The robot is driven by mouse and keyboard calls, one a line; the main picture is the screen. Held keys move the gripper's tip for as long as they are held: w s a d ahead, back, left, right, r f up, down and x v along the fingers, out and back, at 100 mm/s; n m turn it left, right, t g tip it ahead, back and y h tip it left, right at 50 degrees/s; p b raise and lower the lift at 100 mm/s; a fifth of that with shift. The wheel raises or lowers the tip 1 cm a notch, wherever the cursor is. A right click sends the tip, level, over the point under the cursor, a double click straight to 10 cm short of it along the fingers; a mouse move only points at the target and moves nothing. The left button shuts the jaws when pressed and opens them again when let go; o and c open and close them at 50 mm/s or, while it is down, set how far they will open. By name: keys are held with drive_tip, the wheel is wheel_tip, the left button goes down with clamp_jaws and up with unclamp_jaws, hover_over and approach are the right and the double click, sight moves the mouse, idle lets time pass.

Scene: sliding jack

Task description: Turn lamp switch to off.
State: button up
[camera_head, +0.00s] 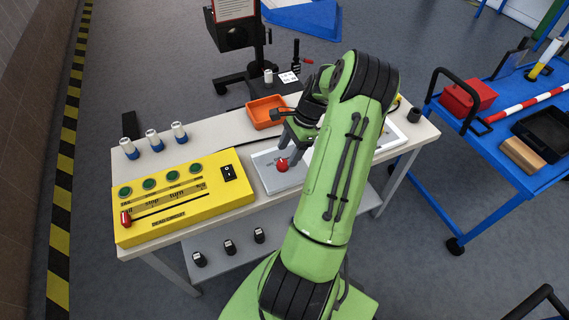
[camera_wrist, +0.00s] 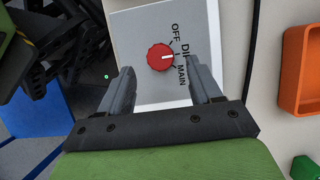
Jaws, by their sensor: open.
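The lamp switch is a red round knob (camera_head: 282,166) on a light grey panel (camera_head: 265,157) on the white table. In the wrist view the knob (camera_wrist: 160,57) has a pale mark pointing right. OFF is printed at its upper right and MAIN at its lower right. A label between them, starting "DI", is partly hidden by a finger. My gripper (camera_head: 291,153) is open above the panel. In the wrist view its fingers stand to the left and right of the knob, and I see no contact. The height gap is hard to judge.
A yellow control box (camera_head: 185,205) with green buttons and a black rocker switch stands left of the panel. An orange tray (camera_head: 264,112) lies behind it, also at right in the wrist view (camera_wrist: 302,70). A blue cart (camera_head: 497,140) stands at the right.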

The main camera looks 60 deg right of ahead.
sight(283, 163)
drive_tip(key=x, duration=0.4)
drive_tip(key=shift+b, duration=0.4)
drive_tip(key=c, duration=1)
drive_tip(key=shift+c, duration=0.2)
drive_tip(key=shift+r, duration=0.1)
drive_tip(key=n+g+p, duration=0.1)
drive_tip(key=n+p, duration=0.2)
drive_tip(key=shift+w+n, duration=0.15)
drive_tip(key=shift+n, duration=0.25)
drive_tip(key=n+g+p, duration=0.1)
drive_tip(key=n+g, duration=0.1)
drive_tip(key=n, duration=0.3)
drive_tip(key=shift+w+d, duration=0.1)
drive_tip(key=shift+w, duration=0.05)
drive_tip(key=shift+g, duration=0.3)
